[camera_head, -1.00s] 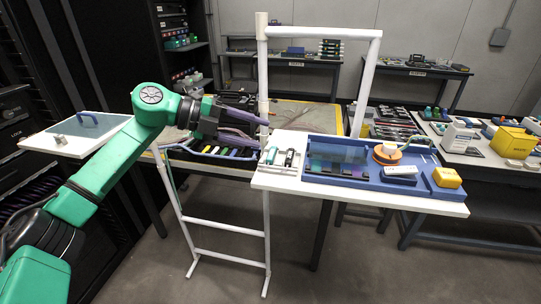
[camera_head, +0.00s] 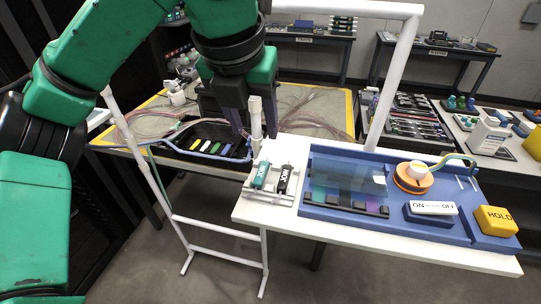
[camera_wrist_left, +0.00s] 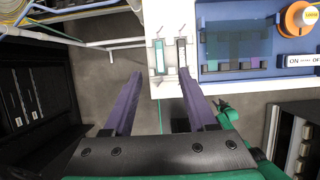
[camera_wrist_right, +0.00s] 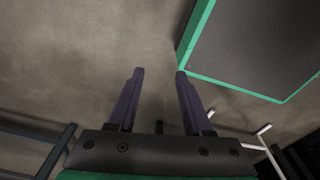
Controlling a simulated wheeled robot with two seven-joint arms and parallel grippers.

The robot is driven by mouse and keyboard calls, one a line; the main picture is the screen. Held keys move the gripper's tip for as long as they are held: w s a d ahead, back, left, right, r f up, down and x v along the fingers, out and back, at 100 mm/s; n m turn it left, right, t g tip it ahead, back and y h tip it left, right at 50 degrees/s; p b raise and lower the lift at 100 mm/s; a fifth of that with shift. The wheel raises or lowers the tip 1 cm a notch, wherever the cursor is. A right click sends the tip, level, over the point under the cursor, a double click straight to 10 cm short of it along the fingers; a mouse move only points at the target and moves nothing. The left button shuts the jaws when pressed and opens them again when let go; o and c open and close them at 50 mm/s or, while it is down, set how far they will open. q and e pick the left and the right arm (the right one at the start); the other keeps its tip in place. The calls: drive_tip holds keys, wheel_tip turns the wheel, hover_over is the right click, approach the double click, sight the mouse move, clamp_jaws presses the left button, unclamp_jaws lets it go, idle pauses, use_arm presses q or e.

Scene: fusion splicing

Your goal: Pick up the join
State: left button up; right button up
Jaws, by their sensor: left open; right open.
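A small white rack (camera_head: 268,192) stands on the left end of the white table. It holds a teal piece (camera_head: 261,175) and a black piece (camera_head: 284,179) side by side. Both carry white lettering; I cannot read surely which one is the join. My left gripper (camera_head: 237,126) is open and empty, pointing down behind and left of the rack. In the left wrist view the teal piece (camera_wrist_left: 159,57) shows between the fingertips and the black piece (camera_wrist_left: 182,54) near the right finger, both apart from the jaws. My right gripper (camera_wrist_right: 160,72) is open and empty over bare floor.
A blue tray (camera_head: 325,209) right of the rack bears a clear panel, an orange spool (camera_head: 413,186), an ON/OFF switch (camera_head: 432,208) and a yellow HOLD block (camera_head: 497,220). A white pipe frame (camera_head: 385,85) rises behind. A dark tray (camera_head: 205,148) of coloured strips lies left.

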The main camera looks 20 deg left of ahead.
sight(261, 172)
use_arm(q)
wheel_tip(261, 172, down, 6)
drive_tip(key=shift+f+b, duration=0.2)
drive_tip(key=shift+b, duration=0.15)
drive_tip(key=p+x, duration=0.1)
drive_tip(key=x, duration=0.5)
drive_tip(key=shift+w+a+f+p, duration=0.1)
drive_tip(key=shift+w+a+p, duration=0.1)
drive_tip(key=shift+w+p, duration=0.15)
drive_tip(key=shift+w+f, duration=0.1)
drive_tip(key=shift+f, duration=0.05)
clamp_jaws()
use_arm(e)
drive_tip(key=s, duration=0.3)
drive_tip(key=shift+s+a+r, duration=0.15)
drive_tip(key=shift+r, duration=0.25)
